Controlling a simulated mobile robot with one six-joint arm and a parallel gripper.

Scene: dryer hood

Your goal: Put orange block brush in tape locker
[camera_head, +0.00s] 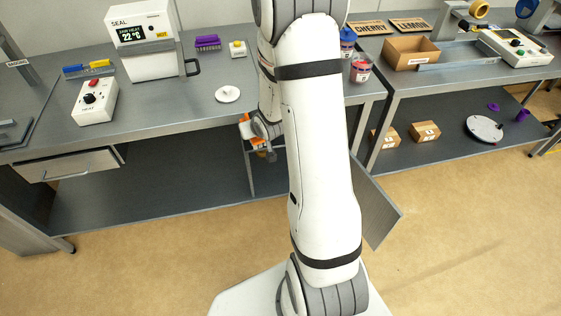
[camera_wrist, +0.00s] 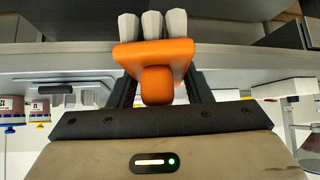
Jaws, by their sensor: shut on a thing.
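My gripper (camera_head: 258,146) is shut on the orange block brush (camera_head: 246,127), at the front edge of the left bench, partly hidden by my arm. In the wrist view my gripper (camera_wrist: 157,88) has its two dark fingers on either side of the brush's rounded orange handle (camera_wrist: 157,85). The orange block (camera_wrist: 155,50) and its grey bristles (camera_wrist: 151,22) point away from the wrist. A grey door (camera_head: 378,208) stands open below the bench, right of my arm. It seems to belong to the tape locker, whose inside is mostly hidden behind my arm; no label is readable.
The left bench (camera_head: 215,90) carries a sealing machine (camera_head: 142,40), a control box (camera_head: 95,101) and a white disc (camera_head: 227,94). The right bench holds a cardboard box (camera_head: 411,52); small cartons (camera_head: 425,131) lie on its lower shelf. The floor in front is clear.

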